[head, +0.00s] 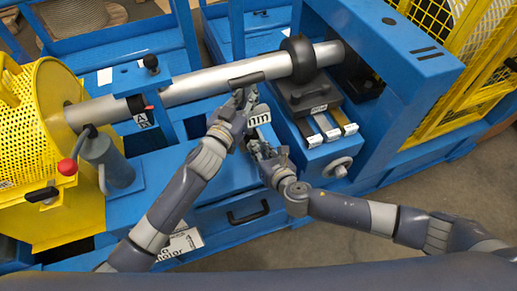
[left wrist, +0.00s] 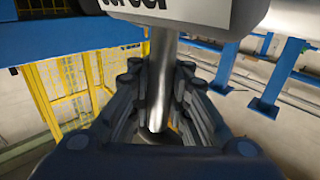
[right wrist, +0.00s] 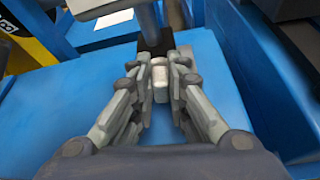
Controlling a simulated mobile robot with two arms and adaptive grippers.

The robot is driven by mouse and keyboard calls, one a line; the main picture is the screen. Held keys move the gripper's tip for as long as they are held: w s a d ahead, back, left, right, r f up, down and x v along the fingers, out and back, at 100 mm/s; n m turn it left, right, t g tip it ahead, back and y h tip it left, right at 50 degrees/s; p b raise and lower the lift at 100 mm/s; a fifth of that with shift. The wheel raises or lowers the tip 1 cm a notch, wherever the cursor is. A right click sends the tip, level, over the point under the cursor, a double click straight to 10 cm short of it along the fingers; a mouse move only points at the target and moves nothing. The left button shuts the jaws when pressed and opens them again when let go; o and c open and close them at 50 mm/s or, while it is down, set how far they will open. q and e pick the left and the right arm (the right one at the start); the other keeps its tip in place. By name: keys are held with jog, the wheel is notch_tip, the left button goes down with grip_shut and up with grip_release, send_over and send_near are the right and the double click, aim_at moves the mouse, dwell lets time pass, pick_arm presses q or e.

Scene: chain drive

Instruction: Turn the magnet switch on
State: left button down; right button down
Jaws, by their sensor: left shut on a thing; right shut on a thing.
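My left gripper (head: 240,103) is just in front of the silver shaft (head: 215,85). In the left wrist view its fingers (left wrist: 158,112) are closed around an upright metal rod (left wrist: 160,75), below a white box (left wrist: 185,12) with dark lettering. My right gripper (head: 260,146) is lower, above the blue machine bed. In the right wrist view its fingers (right wrist: 160,82) are shut on a small pale knob (right wrist: 160,75), which looks like the magnet switch. A black block (right wrist: 150,47) and a grey post (right wrist: 146,15) stand just behind it. The knob's on or off position cannot be told.
A black ring (head: 299,60) sits on the shaft. A dark block (head: 305,97) on a blue support stands to the right of my grippers. A yellow mesh guard (head: 25,115) and a red-knobbed lever (head: 67,167) are at the left. The blue bed (right wrist: 60,120) around the knob is clear.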

jog(key=m, duration=0.1)
jog(key=d+m+y, duration=0.1)
jog(key=m, duration=0.1)
jog(key=shift+w+d+f+y, duration=0.25)
jog(key=shift+d+f+y, duration=0.1)
jog(key=shift+d+y, duration=0.05)
jog(key=m, duration=0.1)
jog(key=m+y, duration=0.2)
jog(key=shift+w+d+f, duration=0.1)
jog(key=shift+d+f, duration=0.15)
jog(key=shift+f, duration=0.1)
jog(key=shift+d+f+m+y, duration=0.1)
jog(key=shift+m+y, duration=0.2)
jog(key=shift+m, duration=0.3)
jog(key=shift+w+d, duration=0.1)
jog(key=c, duration=1.6)
grip_release()
jog(key=shift+o, duration=0.2)
jog(key=shift+v, duration=4.05)
